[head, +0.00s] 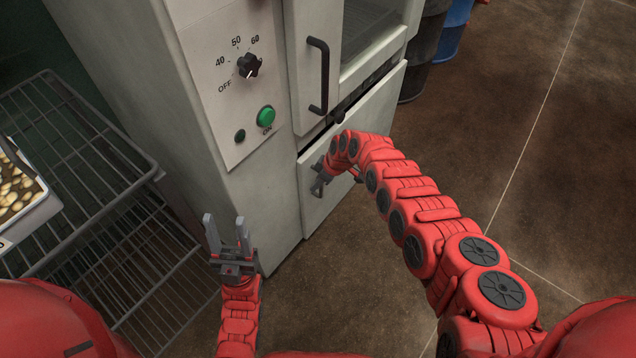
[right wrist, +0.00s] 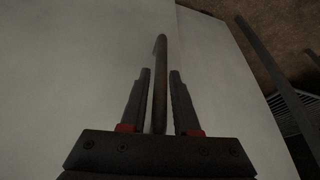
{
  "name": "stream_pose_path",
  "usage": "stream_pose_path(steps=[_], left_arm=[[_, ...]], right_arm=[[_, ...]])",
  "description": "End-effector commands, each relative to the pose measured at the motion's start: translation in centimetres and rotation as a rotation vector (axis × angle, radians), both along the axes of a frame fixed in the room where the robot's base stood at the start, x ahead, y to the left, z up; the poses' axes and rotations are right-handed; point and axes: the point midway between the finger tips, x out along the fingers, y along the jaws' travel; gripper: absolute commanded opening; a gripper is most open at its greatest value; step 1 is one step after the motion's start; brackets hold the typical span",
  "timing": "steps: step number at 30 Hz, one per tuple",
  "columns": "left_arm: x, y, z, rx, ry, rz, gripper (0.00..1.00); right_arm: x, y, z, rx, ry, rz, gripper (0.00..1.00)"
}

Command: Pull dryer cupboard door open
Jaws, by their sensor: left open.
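The dryer (head: 225,85) is a pale grey cabinet. Its lower cupboard door (head: 380,100) is a plain panel below the drying chamber and looks shut. My right gripper (head: 317,186) is low at the left part of this door; my arm hides some of it. In the right wrist view, a dark handle bar (right wrist: 160,75) stands between the two fingers of my right gripper (right wrist: 159,75). Gaps show on both sides of the bar, so the fingers are open around it. My left gripper (head: 228,232) is open and empty, pointing up in front of the dryer's left side.
The upper door has a black handle (head: 318,75). A control panel carries a dial (head: 249,66) and a green button (head: 266,115). A wire rack (head: 85,150) with a tray (head: 28,200) stands at the left. Barrels (head: 425,50) stand behind; the floor at right is clear.

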Motion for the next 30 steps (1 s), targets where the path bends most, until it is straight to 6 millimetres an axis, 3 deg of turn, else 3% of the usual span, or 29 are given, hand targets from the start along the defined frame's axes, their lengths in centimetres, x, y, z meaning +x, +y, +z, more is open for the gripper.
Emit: stream_pose_path(steps=[2,7,30], left_arm=[[0.0,0.0,0.03,0.0,0.0,0.0,0.5],[0.0,0.0,0.03,0.0,0.0,0.0,0.5],[0.0,0.0,0.02,0.0,0.0,0.0,0.5]], right_arm=[[0.0,-0.02,0.04,0.0,0.0,0.0,0.3],[0.0,-0.02,0.04,0.0,0.0,0.0,0.01],[0.02,-0.03,0.05,0.0,0.0,-0.001,0.0]])
